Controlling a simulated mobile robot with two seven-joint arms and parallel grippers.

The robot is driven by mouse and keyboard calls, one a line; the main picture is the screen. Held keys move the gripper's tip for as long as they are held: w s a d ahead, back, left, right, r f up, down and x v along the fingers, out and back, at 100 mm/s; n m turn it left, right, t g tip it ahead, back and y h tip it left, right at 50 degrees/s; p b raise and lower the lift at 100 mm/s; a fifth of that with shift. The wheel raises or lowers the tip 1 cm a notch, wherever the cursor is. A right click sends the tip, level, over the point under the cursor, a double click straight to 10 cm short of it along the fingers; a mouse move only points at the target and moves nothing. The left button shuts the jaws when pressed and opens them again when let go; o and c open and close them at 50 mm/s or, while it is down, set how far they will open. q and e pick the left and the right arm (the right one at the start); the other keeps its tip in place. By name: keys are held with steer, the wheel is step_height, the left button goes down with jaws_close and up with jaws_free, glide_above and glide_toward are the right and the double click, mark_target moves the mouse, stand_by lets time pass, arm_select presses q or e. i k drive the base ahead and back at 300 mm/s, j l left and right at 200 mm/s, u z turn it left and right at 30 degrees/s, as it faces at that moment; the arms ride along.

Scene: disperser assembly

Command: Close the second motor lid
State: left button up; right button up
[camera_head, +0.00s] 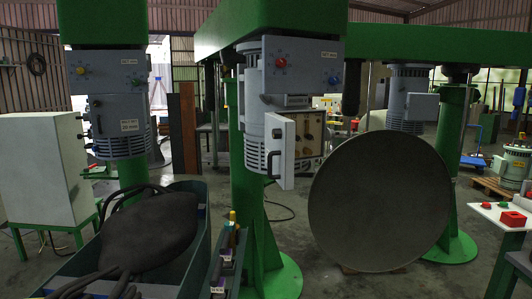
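The second motor (252,125) is a grey ribbed cylinder on the middle green column. Its lid (289,151) is a pale grey panel low on the motor's right side. The lid stands swung out toward me, so I see it at a steep angle, and it looks open. A control box (304,75) with a red and a blue knob sits above it. Neither of my grippers shows in this view.
A large grey disc (380,201) stands upright right of the middle column. A green bin (201,226) holding a dark bundle (150,232) is at front left. The left motor (119,126) and a far motor (407,99) hang nearby. A white cabinet (43,167) stands left.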

mark_target(279, 154)
steer(key=i+l, duration=0.5)
steer(key=l, duration=0.2)
steer(key=i+l, duration=0.25)
steer(key=l, duration=0.15)
steer(key=j+u, duration=0.05)
